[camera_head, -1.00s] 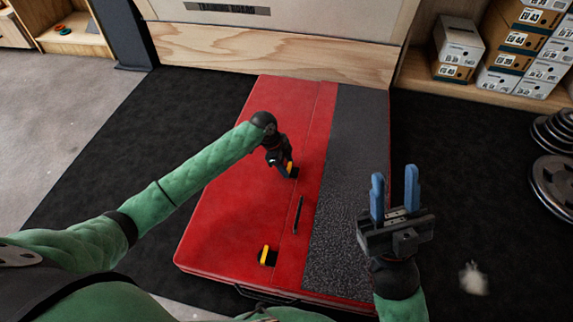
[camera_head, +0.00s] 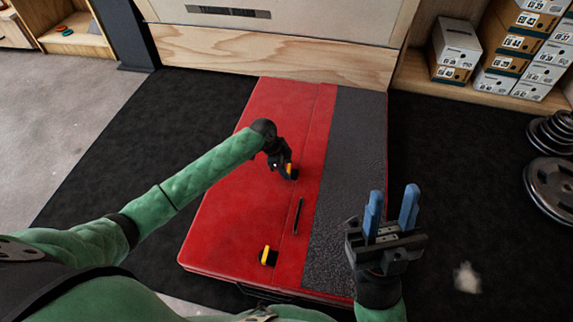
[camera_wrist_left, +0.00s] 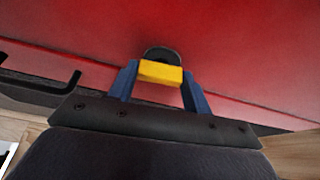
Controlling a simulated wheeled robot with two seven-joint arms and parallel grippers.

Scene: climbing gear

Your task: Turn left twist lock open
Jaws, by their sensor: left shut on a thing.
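A twist lock with a yellow handle (camera_head: 290,168) and a dark base sits on the far part of the red pad. My left gripper (camera_head: 285,166) is over it. In the left wrist view, the blue fingers of my left gripper (camera_wrist_left: 161,82) are shut on the sides of the yellow handle (camera_wrist_left: 161,72), with its round dark base just behind. A second yellow and black twist lock (camera_head: 268,256) sits near the pad's front edge, with nothing touching it.
The red pad (camera_head: 235,215) has a grey textured strip (camera_head: 345,170) along its right side. A thin black handle (camera_head: 298,216) lies between the two locks. Weight plates (camera_head: 552,185) and shoe boxes (camera_head: 500,58) stand at the right.

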